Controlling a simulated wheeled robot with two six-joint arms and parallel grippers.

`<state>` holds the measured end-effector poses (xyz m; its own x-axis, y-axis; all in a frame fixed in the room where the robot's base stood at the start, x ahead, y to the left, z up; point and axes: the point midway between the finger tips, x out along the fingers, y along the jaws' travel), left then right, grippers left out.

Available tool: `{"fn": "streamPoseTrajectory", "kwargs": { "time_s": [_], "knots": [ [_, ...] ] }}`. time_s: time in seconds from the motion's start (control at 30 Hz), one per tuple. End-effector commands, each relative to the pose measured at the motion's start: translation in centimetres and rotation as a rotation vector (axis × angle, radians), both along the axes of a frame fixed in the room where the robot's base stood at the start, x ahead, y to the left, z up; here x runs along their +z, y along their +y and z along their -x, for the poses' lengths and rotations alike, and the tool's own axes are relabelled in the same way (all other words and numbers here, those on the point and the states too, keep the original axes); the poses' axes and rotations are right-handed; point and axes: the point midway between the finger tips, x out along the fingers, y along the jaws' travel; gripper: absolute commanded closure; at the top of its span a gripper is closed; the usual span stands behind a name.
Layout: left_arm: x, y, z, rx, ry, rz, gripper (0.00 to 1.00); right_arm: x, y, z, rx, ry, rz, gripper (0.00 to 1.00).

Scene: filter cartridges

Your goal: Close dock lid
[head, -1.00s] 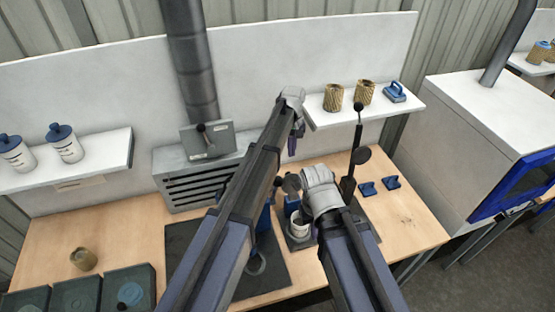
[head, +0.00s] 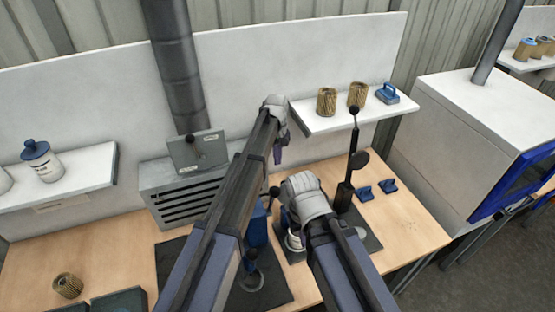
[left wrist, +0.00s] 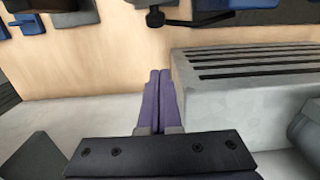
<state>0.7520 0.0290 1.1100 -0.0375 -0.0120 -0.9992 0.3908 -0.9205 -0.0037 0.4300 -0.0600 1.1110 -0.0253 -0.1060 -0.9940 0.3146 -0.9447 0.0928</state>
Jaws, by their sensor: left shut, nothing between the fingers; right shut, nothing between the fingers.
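The dock is a grey box (head: 158,204) with dark slots in its front, at the back of the bench in the head view. Its grey lid (head: 210,147), with a black knob, stands raised and tilted back. In the left wrist view the slotted dock (left wrist: 235,105) is at the right. My left gripper (head: 278,155) is shut and empty, to the right of the lid and apart from it; its purple fingers show together in the left wrist view (left wrist: 158,98). My right gripper (head: 293,205) is lower, over the bench's middle; its fingertips are mostly hidden behind its wrist.
A thick dark duct (head: 172,70) rises behind the dock. A white shelf (head: 335,121) with tan cartridges is at right, near my left gripper. A black post (head: 346,185) stands beside my right gripper. Another shelf (head: 85,170) holds bottles at left.

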Motion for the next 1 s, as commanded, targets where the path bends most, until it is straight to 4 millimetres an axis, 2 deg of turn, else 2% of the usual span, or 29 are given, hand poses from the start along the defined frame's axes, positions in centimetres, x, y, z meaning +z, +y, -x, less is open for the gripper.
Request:
{"fn": "streamPoseTrajectory", "kwargs": {
  "time_s": [0.03, 0.1, 0.5, 0.57, 0.7, 1.0],
  "knots": [
    [-1.5, 0.0, 0.0, 0.0, 0.0, 0.0, 1.0, -1.5, 0.0, 0.0, 0.001, 0.0, 0.0, 1.0],
    [-2.5, 0.0, 0.1, 0.0, 0.0, 0.0, 1.0, -2.5, 0.0, 0.0, 0.002, 0.0, 0.001, 1.0],
    [-7.4, -0.1, 0.3, 0.0, 0.0, 0.0, 1.0, -7.4, 0.0, 0.0, 0.014, 0.001, 0.002, 1.0],
    [-6.0, -0.5, 1.5, -0.001, 0.0, 0.0, 1.0, -6.0, 0.0, 0.0, 0.014, 0.001, 0.002, 1.0],
    [-5.3, -1.1, 3.1, -0.001, 0.0, 0.0, 1.0, -5.3, 0.0, 0.0, 0.012, 0.001, 0.002, 1.0],
    [-5.2, -1.6, 3.7, 0.0, 0.0, 0.0, 1.0, -5.2, 0.0, 0.0, 0.01, 0.0, 0.002, 1.0]
  ]
}}
